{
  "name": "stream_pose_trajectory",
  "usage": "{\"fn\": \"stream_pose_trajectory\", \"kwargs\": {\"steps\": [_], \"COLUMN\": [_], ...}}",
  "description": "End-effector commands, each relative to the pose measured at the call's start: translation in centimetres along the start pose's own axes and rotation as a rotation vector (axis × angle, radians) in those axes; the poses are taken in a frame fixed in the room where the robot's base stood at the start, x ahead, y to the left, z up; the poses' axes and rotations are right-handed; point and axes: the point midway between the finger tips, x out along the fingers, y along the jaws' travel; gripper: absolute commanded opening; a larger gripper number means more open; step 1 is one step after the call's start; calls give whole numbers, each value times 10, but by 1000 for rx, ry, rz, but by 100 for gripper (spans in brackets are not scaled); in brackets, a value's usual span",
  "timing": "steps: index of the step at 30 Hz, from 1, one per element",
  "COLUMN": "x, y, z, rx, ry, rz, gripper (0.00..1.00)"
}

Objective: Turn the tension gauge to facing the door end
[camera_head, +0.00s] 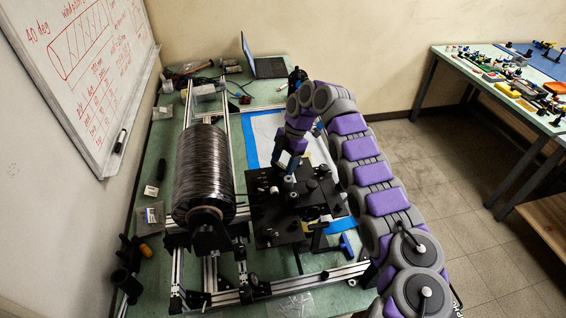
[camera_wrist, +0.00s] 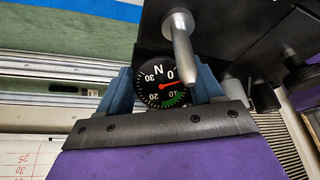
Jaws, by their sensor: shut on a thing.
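The tension gauge (camera_wrist: 158,90) is a round black dial with white numbers, an N, a green band and a red needle pointing near 0. It sits between the two blue fingers of my gripper (camera_wrist: 162,72) in the wrist view, and the fingers are shut on its sides. In the head view my gripper (camera_head: 286,163) reaches down over the black plate (camera_head: 268,222) of the winding machine. The gauge cannot be made out there, hidden by the arm and fingers. The door is not in view.
A metal pin (camera_wrist: 180,35) stands close above the dial. The spool of black tow (camera_head: 203,170) is left of the plate. Black posts and knobs crowd the plate.

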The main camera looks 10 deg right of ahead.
Motion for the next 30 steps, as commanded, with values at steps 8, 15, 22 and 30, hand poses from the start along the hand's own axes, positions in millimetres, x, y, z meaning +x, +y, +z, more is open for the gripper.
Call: {"fn": "stream_pose_trajectory", "kwargs": {"steps": [8,15,22,30], "x": [1,1,0,0], "y": [-2,-4,-4,-4], "z": [3,1,0,0], "rx": [88,224,254,253], "ry": [-4,-3,0,0], "rz": [42,98,108,107], "gripper": [36,36,36,75]}}
